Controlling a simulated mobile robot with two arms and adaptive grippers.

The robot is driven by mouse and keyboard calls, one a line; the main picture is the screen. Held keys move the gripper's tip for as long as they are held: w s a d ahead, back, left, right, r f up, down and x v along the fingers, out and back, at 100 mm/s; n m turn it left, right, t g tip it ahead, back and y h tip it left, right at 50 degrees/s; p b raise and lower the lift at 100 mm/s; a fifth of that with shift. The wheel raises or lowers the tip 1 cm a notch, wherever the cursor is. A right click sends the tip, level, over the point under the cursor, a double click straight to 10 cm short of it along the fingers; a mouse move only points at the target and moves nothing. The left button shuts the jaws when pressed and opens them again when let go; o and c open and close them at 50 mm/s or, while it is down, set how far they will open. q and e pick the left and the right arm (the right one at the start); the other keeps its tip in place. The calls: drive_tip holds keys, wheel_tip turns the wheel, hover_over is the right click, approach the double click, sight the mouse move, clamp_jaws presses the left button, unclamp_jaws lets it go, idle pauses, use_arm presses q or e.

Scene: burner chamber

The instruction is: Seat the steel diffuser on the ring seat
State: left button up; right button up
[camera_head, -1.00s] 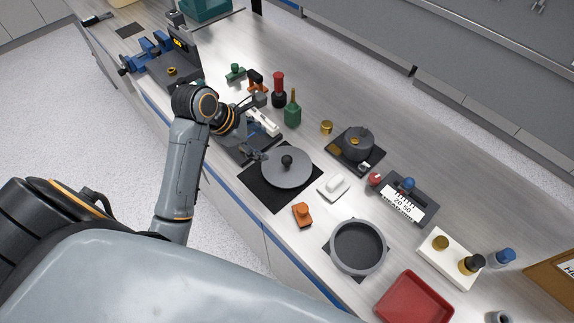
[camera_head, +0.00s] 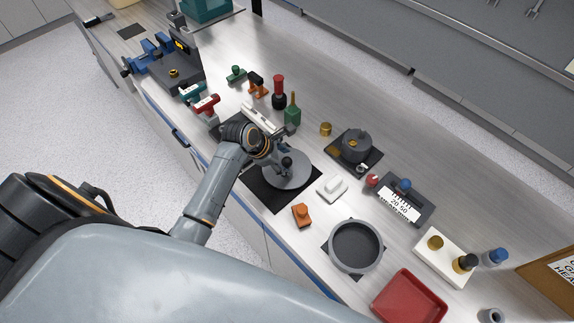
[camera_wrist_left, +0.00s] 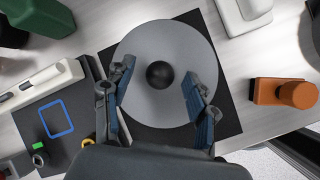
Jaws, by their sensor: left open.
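The steel diffuser (camera_head: 296,179) is a flat grey disc with a black ball knob at its centre. It lies on a black square mat (camera_head: 262,190) and also shows in the left wrist view (camera_wrist_left: 165,40). A round grey ring with a raised rim (camera_head: 354,268), which looks like the ring seat, stands to the lower right in the head view. My left gripper (camera_head: 284,155) is over the disc, open. In the left wrist view its fingers (camera_wrist_left: 158,72) are spread on either side of the knob, with gaps to it. My right gripper is not in view.
An orange block with a knob (camera_head: 302,214) and a white block (camera_head: 332,187) sit near the disc. A red tray (camera_head: 409,298) lies beyond the ring. A dark round pot (camera_head: 355,147) and a green bottle (camera_head: 292,110) stand farther back.

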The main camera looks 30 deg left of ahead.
use_arm(q)
drive_tip(key=shift+w+f, duration=0.1)
drive_tip(key=shift+f, duration=0.05)
clamp_jaws()
idle(0.4)
drive_tip(key=shift+r+b, duration=0.3)
drive_tip(key=shift+r, duration=0.1)
wheel_tip(320, 180, up, 2)
drive_tip(key=shift+w+r+b, duration=0.1)
drive_tip(key=shift+r+b, duration=0.05)
drive_tip(key=shift+b, duration=0.5)
drive_tip(key=s+a+r+b, duration=0.2)
drive_tip(key=s+a+r, duration=0.6)
drive_tip(key=s+r, duration=0.2)
drive_tip(key=shift+s+a+b, duration=0.35)
drive_tip(key=shift+s+b, duration=0.05)
drive_tip(key=shift+s, duration=0.2)
